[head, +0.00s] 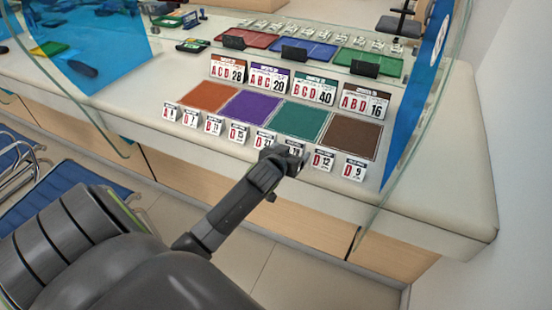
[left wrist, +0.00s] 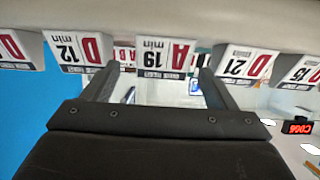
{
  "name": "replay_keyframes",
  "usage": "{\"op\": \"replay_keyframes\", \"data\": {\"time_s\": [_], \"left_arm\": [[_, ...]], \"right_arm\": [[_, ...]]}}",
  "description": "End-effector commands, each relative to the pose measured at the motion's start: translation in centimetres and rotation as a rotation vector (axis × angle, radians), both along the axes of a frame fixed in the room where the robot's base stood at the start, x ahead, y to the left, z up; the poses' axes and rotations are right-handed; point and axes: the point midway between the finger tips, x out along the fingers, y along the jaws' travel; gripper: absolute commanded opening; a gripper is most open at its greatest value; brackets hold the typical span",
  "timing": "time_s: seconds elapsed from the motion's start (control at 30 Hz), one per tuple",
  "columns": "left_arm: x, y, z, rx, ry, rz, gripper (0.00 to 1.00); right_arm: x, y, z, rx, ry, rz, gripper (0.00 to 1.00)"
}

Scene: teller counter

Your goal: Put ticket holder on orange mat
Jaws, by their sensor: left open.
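The orange mat (head: 212,97) lies at the left end of a row of four-sided mats on the counter and is bare. Small white ticket holders with red letters stand along the counter's front. My left gripper (head: 281,157) is open at the holder marked 19 (head: 294,147), partly hiding it. In the left wrist view the picture is upside down, and the "A 19 min" holder (left wrist: 166,57) shows between the two open fingers of the gripper (left wrist: 155,78). Whether the fingers touch it I cannot tell. My right gripper is not in view.
The D 12 holder (head: 321,160) and the 21 holder (head: 264,139) stand close on either side. Purple (head: 249,106), teal (head: 300,120) and brown (head: 350,137) mats lie behind, with larger cards beyond them. A curved glass screen (head: 462,60) stands over the counter.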

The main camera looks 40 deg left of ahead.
Motion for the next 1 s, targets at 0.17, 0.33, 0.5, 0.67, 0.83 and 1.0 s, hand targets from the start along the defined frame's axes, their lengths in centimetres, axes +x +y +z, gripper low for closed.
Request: {"op": "replay_keyframes", "data": {"time_s": [0.17, 0.33, 0.5, 0.67, 0.83, 1.0], "left_arm": [[-3.0, -0.7, 1.2, 0.000, 0.000, -0.001, 0.80], [-5.7, -1.4, 2.4, 0.000, -0.001, -0.001, 0.80], [-8.1, -2.0, 3.4, -0.001, 0.000, -0.001, 0.80], [-9.4, -2.3, 4.0, 0.000, -0.001, -0.001, 0.80], [-9.9, -2.4, 4.2, 0.000, 0.000, 0.000, 0.80], [-9.9, -2.4, 4.2, 0.000, 0.000, 0.000, 0.80]], "right_arm": [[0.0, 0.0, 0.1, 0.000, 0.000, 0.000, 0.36], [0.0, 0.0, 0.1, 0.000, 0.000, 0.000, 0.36], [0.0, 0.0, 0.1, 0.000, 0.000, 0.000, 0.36], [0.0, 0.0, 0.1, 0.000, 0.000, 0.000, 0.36], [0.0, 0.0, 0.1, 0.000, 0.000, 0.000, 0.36], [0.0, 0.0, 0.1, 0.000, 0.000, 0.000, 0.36]]}}
